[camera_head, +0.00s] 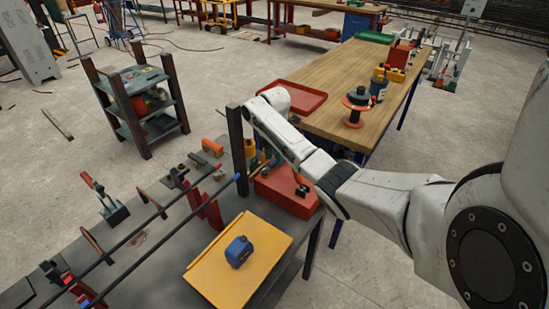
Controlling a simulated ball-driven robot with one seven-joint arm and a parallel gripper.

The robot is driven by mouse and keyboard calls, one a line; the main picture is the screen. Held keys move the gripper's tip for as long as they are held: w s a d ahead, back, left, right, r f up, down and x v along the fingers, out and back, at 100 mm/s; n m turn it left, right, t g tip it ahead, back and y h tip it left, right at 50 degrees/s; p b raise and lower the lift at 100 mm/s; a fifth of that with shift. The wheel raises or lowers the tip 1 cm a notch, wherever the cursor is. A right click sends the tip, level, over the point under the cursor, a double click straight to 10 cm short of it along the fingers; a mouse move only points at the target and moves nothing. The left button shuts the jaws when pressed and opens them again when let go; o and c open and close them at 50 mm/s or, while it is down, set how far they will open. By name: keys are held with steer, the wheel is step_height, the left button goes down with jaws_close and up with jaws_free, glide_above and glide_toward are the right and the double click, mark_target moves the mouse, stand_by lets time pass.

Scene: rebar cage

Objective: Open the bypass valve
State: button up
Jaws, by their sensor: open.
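I cannot make out a bypass valve in this view. My white arm reaches in from the right, over the near end of the wooden table, and its far visible part ends beside a dark upright post. My gripper does not show; the end of the arm is turned away, so its fingers and anything close to them are hidden.
A dark workbench (150,270) holds long rebar rods, clamps, a yellow board (215,270) with a blue item (239,251), and a red box (283,192). The wooden table (330,75) carries a red tray (292,97) and an orange spool (356,105). A dark shelf cart (135,100) stands left; floor between is clear.

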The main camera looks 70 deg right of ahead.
mark_target(274, 162)
step_height(274, 162, up, 10)
steer(key=shift+b, duration=0.4)
